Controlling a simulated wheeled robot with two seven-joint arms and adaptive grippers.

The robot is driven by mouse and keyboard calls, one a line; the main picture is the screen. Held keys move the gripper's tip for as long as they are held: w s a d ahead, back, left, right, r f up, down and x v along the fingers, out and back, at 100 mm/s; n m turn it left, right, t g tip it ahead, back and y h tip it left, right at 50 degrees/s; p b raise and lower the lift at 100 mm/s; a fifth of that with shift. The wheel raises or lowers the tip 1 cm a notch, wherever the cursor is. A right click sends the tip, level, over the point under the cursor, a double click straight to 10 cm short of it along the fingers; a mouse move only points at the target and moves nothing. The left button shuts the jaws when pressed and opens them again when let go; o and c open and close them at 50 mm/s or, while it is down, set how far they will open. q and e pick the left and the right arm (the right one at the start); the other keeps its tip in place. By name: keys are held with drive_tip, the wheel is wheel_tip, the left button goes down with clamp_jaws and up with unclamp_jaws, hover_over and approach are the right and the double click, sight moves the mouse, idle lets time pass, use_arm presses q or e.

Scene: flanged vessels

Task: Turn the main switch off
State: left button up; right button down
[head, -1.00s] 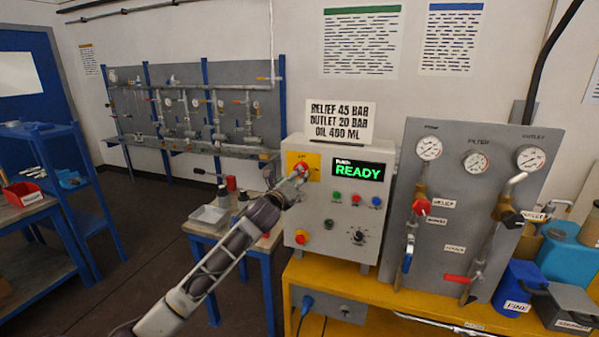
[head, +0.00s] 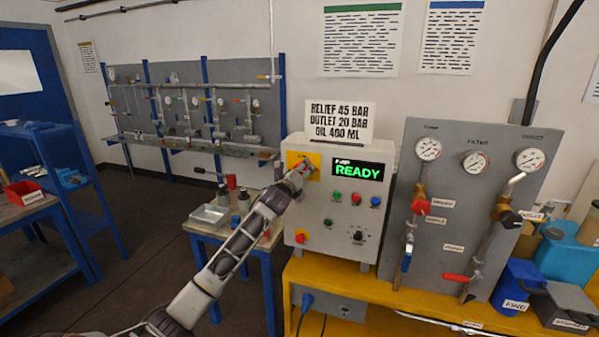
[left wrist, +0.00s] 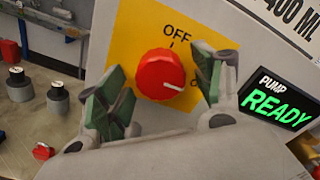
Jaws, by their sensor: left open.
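The main switch is a round red knob (left wrist: 160,75) on a yellow plate (left wrist: 128,32) with "OFF" printed above it. The knob's white pointer line points right, toward a second label mostly hidden by a finger. My left gripper (left wrist: 160,68) is open, with one green-padded finger on each side of the knob; I cannot tell whether they touch it. In the head view my left gripper (head: 301,168) is at the yellow plate (head: 293,157) on the grey control box (head: 325,215) and hides most of the knob. My right gripper is not in view.
The green "PUMP READY" display (head: 358,171) is right of the switch. Small buttons (head: 355,199) and a red stop button (head: 300,236) sit lower on the box. A gauge panel (head: 455,210) stands right, and a small table (head: 207,228) stands left.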

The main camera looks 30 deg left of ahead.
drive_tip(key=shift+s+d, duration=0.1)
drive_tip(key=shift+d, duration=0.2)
use_arm(q)
drive_tip(key=c, duration=1)
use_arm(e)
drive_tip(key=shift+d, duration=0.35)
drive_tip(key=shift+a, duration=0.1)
